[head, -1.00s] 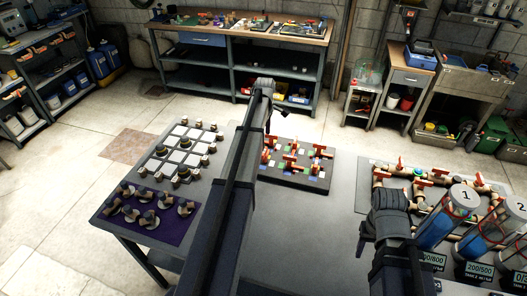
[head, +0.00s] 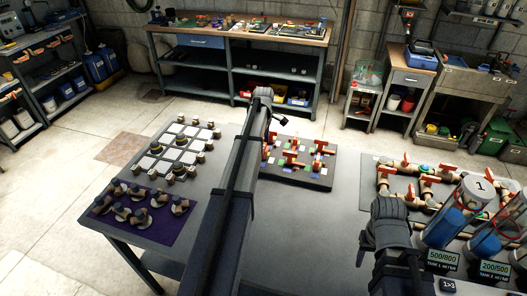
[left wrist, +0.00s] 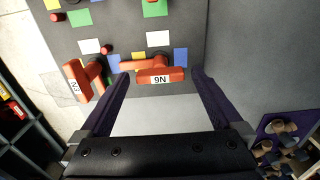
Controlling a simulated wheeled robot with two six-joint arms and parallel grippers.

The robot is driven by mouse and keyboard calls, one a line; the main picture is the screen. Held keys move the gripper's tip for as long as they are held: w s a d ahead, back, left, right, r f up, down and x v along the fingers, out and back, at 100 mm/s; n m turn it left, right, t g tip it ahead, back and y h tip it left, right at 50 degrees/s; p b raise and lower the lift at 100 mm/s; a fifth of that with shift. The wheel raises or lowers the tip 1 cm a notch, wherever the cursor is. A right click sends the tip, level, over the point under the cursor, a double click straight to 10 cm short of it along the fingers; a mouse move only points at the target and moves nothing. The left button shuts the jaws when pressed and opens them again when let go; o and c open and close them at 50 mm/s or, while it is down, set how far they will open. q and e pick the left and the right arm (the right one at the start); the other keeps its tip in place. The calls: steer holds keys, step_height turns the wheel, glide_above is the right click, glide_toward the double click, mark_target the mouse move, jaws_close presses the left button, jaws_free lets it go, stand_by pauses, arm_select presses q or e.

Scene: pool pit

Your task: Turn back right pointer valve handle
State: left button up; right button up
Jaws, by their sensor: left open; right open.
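The valve board (head: 312,175) is a dark slab with red pointer handles and coloured squares, standing on the grey table right of the middle arm. My left gripper (head: 270,126) hangs over its left edge, largely hidden by my arm. In the left wrist view, its open fingers (left wrist: 158,78) straddle a red handle (left wrist: 176,74) whose label appears upside down. No contact is visible. A second labelled red handle (left wrist: 84,82) is turned another way, outside the left finger. My right gripper (head: 366,240) is low beside the pipe tray, mostly hidden by its wrist.
A white-tiled board (head: 181,147) and a purple mat (head: 156,225) with several knobs lie left of my left arm. At the right are a pipe tray (head: 367,180) with red-handled valves and upright tanks (head: 470,205). Bare table (head: 340,215) lies between.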

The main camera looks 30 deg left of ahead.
arm_select(q)
steer(key=shift+f, duration=0.2)
steer(key=c, duration=1.3)
